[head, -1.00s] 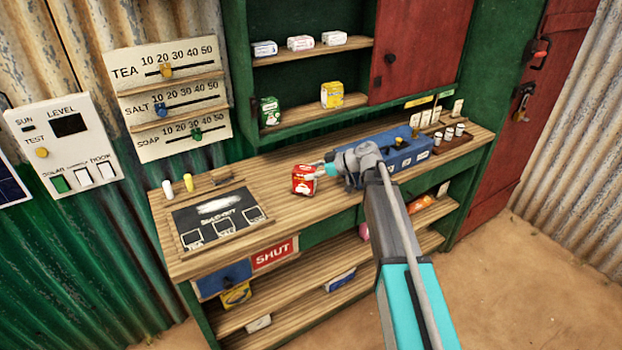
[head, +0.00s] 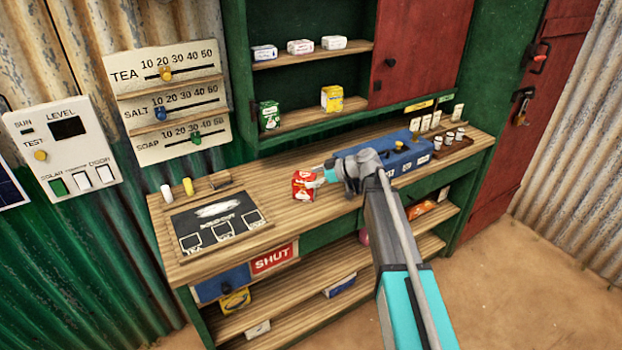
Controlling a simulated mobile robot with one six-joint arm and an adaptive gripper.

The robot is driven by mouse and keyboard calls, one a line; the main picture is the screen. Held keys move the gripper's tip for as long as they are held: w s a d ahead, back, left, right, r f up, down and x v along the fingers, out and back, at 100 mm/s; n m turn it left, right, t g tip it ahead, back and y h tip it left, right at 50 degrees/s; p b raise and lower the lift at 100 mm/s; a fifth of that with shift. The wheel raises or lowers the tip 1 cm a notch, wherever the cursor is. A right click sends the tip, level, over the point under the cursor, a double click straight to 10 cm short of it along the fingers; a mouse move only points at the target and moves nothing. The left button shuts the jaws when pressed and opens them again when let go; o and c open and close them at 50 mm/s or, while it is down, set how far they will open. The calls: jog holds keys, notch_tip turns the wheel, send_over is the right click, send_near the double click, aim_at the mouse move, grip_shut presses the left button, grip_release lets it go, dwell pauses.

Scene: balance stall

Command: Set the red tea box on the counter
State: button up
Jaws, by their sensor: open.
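The red tea box (head: 304,186) stands upright on the wooden counter (head: 285,212), right of the dark board. My gripper (head: 325,175) is at the right side of the box, reaching in from the right. Its jaws are open. The fingertips are very close to the box, and I cannot tell whether they touch it. The gripper body hides part of the counter behind it.
A blue box (head: 405,152) lies behind my gripper on the counter. A dark board (head: 218,220) lies to the left. A tray with small jars (head: 449,138) stands at the right. The front middle of the counter is clear.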

jog(key=shift+r, duration=0.15)
jog(key=shift+d+r+p, duration=0.2)
jog(key=shift+p, duration=0.15)
jog(key=p+v, duration=0.4)
jog(key=v, duration=0.7)
jog(key=shift+d+p, duration=0.25)
jog(key=shift+p, duration=0.15)
jog(key=shift+s, duration=0.1)
jog(key=s+d+f+m+h, duration=0.3)
jog(key=s+m+h, duration=0.1)
jog(key=s, duration=0.4)
jog(key=s+d+f+m+g+h, duration=0.1)
jog(key=s+d+f+m+h, duration=0.2)
jog(key=s+m, duration=0.3)
jog(key=s+d+f+m+g+h, duration=0.1)
jog(key=s+d+f+m+h, duration=0.3)
jog(key=s, duration=0.7)
jog(key=shift+f+m+h, duration=0.25)
jog(key=shift+m+h, duration=0.55)
jog(key=shift+m, duration=0.1)
